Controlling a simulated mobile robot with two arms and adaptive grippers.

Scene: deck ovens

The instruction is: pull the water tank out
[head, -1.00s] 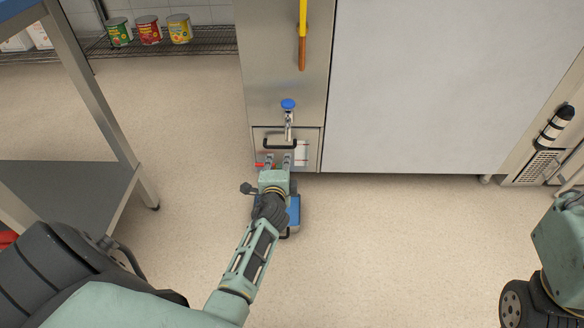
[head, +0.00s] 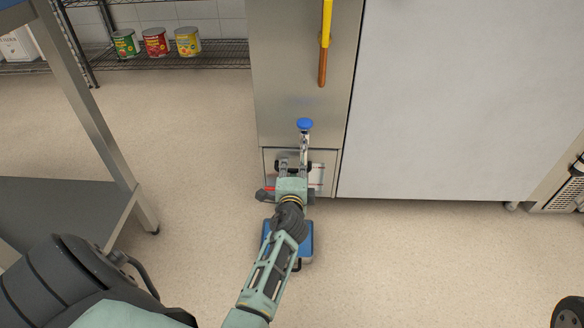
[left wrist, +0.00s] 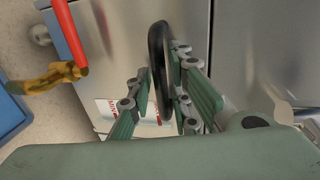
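The water tank (head: 329,164) shows as a metal front panel low in the tall steel oven column, with a red-and-white label (left wrist: 108,106). Its black handle (left wrist: 158,55) stands out from the panel. My left gripper (head: 294,170) is at the handle and hides much of it in the head view. In the left wrist view the left gripper (left wrist: 168,98) has its fingers apart, with the handle between them. The panel looks flush with the column. My right gripper is not in view.
A tap with a blue knob (head: 304,123) is just above the tank. A blue container (head: 306,232) is on the floor below my left gripper. A steel table (head: 92,120) stands at left. Cans (head: 155,42) sit on a wire shelf behind.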

